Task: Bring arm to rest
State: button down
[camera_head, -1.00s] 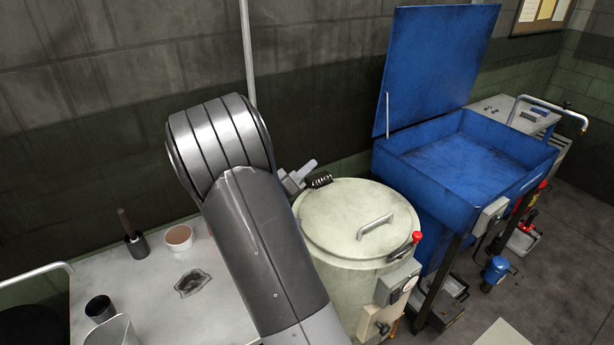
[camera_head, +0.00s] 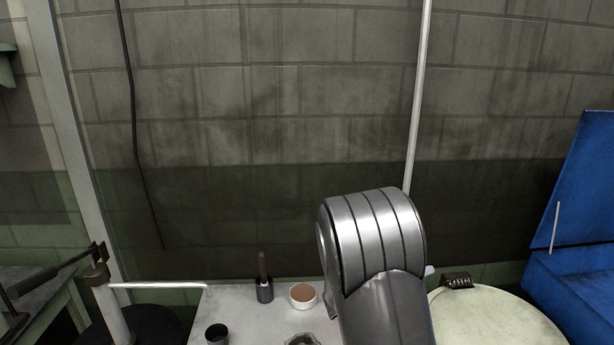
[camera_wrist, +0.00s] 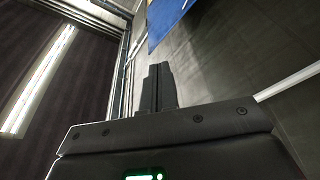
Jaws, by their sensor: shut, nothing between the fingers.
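My gripper (camera_wrist: 158,88) shows in the wrist view. Its two dark fingers are together and nothing is between them. The wrist view looks up past the fingers toward the ceiling and a wall, with a bit of blue (camera_wrist: 165,20) at the top. In the head view my grey arm rises at the lower right, bent at a rounded joint. The gripper is mostly hidden behind the arm there.
A light table (camera_head: 240,300) holds a dark cup (camera_head: 217,335), a holder with a brown handle (camera_head: 264,290) and a small bowl (camera_head: 303,296). A pale round drum (camera_head: 490,322) and a blue open-lidded bin (camera_head: 585,220) stand at the right. The wall is behind.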

jog(key=s+d+r+n+g+y, duration=0.2)
jog(key=s+d+r+y, duration=0.2)
jog(key=s+r+y, duration=0.3)
jog(key=s+a+n+t+y, duration=0.3)
jog(key=s+a+y, duration=0.9)
jog(key=s+a, duration=0.6)
jog(key=a+n, duration=0.1)
jog(key=a, duration=0.1)
jog(key=shift+s+a+t, duration=0.3)
jog(key=shift+t, duration=0.1)
jog(key=shift+f, duration=0.1)
dwell(0.7)
